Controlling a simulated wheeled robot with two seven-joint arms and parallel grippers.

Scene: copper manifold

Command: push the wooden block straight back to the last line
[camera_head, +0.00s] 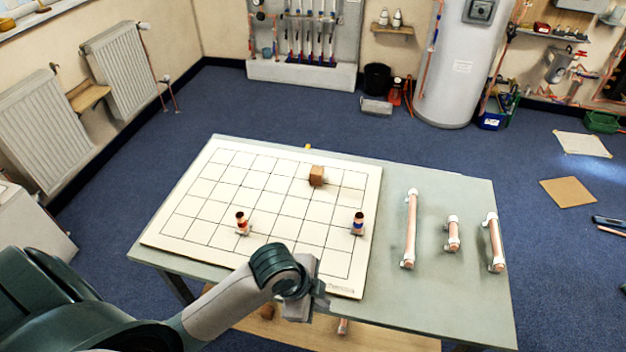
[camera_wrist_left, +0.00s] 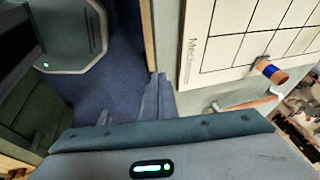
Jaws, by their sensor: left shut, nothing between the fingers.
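The wooden block (camera_head: 316,175) is a small brown cube standing on the white gridded board (camera_head: 372,185), near its back edge and right of the middle. My left gripper (camera_head: 322,291) is at the board's front right corner, shut and empty. It is well in front of the block and apart from it. In the left wrist view, the gripper fingers (camera_wrist_left: 158,97) show beside the board's edge (camera_wrist_left: 186,70), and the block is not seen there. My right gripper is in neither view.
A red-banded copper piece (camera_head: 242,224) and a blue-banded one (camera_head: 358,224) stand on the board, either side of the lane in front of the block. Several copper pipes with white ends, including a long one (camera_head: 411,230), lie on the table (camera_head: 450,295) to the right.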

